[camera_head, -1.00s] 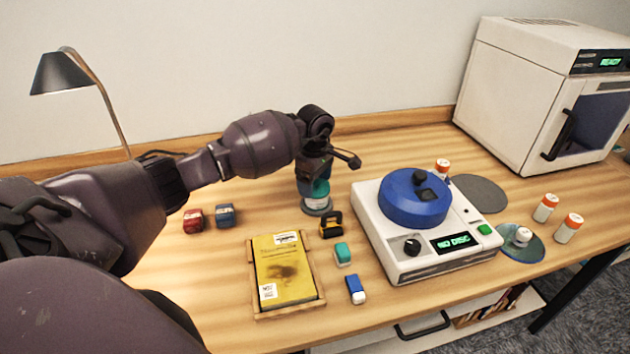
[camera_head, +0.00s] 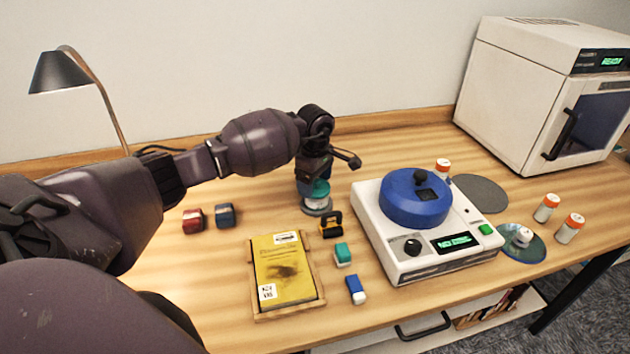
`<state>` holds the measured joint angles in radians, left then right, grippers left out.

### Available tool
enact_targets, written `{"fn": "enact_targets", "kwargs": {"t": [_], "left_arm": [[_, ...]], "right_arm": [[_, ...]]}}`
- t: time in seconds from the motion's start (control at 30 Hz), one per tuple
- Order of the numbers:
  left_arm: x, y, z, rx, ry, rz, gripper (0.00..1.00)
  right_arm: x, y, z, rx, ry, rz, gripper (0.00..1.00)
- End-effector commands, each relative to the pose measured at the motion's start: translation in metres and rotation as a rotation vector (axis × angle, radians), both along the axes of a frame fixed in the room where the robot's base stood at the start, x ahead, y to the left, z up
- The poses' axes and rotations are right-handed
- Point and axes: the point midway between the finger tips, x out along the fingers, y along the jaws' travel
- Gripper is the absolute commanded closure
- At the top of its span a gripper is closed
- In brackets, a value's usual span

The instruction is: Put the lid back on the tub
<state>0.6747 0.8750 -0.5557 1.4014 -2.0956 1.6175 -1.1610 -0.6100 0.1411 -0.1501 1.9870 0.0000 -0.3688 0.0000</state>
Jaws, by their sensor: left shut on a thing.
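My left gripper (camera_head: 315,184) points down at the back middle of the table, in front of the wall. It is shut on a small teal round piece (camera_head: 319,190), partly hidden by the fingers. Right below is a grey round base (camera_head: 317,209) on the table. I cannot tell which of these is the lid and which the tub, nor whether the teal piece touches the base. My right gripper is not in view.
A white machine (camera_head: 392,258) with a blue round top (camera_head: 408,207) stands right of the gripper. A black and yellow clip-like thing (camera_head: 331,226) lies close in front. A yellow book (camera_head: 283,268) lies in a wooden tray (camera_head: 287,312).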

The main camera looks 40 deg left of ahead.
Motion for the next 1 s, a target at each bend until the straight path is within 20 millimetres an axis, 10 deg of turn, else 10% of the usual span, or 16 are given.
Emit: {"fn": "enact_targets", "kwargs": {"t": [1.0], "left_arm": [[0.001, 0.0, -0.003, -0.001, -0.001, 0.0, 0.45]], "right_arm": [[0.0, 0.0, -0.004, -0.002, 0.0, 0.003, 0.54]]}}
